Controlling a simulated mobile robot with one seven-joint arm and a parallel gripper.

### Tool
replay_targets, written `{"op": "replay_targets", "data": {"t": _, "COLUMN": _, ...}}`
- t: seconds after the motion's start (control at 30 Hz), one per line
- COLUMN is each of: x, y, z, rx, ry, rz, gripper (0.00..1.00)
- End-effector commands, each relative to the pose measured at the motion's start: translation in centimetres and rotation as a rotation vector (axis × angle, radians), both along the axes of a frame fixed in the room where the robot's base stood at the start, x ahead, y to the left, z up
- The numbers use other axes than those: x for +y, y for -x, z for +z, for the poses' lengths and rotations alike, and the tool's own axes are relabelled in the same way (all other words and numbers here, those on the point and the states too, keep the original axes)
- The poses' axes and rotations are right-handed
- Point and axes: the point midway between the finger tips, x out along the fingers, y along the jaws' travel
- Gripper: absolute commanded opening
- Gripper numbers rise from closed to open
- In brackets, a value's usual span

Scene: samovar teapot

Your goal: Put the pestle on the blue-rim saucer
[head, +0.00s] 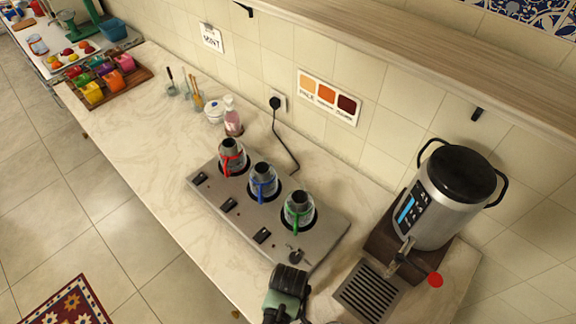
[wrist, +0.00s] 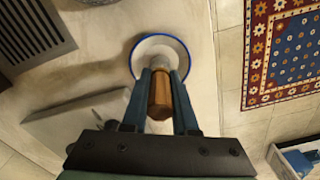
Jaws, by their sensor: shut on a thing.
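The pestle (wrist: 161,98) is a brown wooden piece with a paler far end, in the wrist view. My gripper (wrist: 162,76) is shut on it, one finger on each side. The blue-rim saucer (wrist: 185,50) is white and lies on the counter beyond the fingertips, in line with the pestle. The pestle's far end overlaps the saucer in the wrist view; I cannot tell whether they touch. In the head view my gripper's body (head: 285,290) shows at the bottom edge; the pestle and saucer cannot be made out there.
A steel burner plate (head: 220,205) with several glass pots stands on the counter beside my gripper. A samovar (head: 440,205) and its drip grille (head: 368,292) are at right. The counter's edge and a patterned rug (wrist: 283,50) lie right of the saucer in the wrist view.

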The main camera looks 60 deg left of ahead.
Motion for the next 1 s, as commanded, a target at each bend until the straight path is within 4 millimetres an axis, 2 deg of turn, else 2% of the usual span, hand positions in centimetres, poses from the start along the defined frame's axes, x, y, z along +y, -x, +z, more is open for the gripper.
{"op": "replay_targets", "data": {"t": 0.4, "x": 0.03, "y": -0.02, "z": -0.63, "rx": -0.001, "ry": -0.001, "rz": 0.001, "gripper": 0.0}}
{"op": "replay_targets", "data": {"t": 0.43, "x": 0.02, "y": 0.0, "z": -0.65, "rx": 0.0, "ry": 0.0, "rz": 0.001, "gripper": 0.29}}
{"op": "replay_targets", "data": {"t": 0.6, "x": 0.02, "y": 0.01, "z": -0.56, "rx": 0.0, "ry": 0.0, "rz": 0.001, "gripper": 0.57}}
{"op": "replay_targets", "data": {"t": 0.87, "x": 0.02, "y": 0.01, "z": -0.5, "rx": 0.0, "ry": 0.0, "rz": 0.001, "gripper": 0.57}}
{"op": "replay_targets", "data": {"t": 1.0, "x": 0.04, "y": -0.06, "z": 0.16, "rx": -0.002, "ry": -0.002, "rz": 0.0, "gripper": 0.57}}
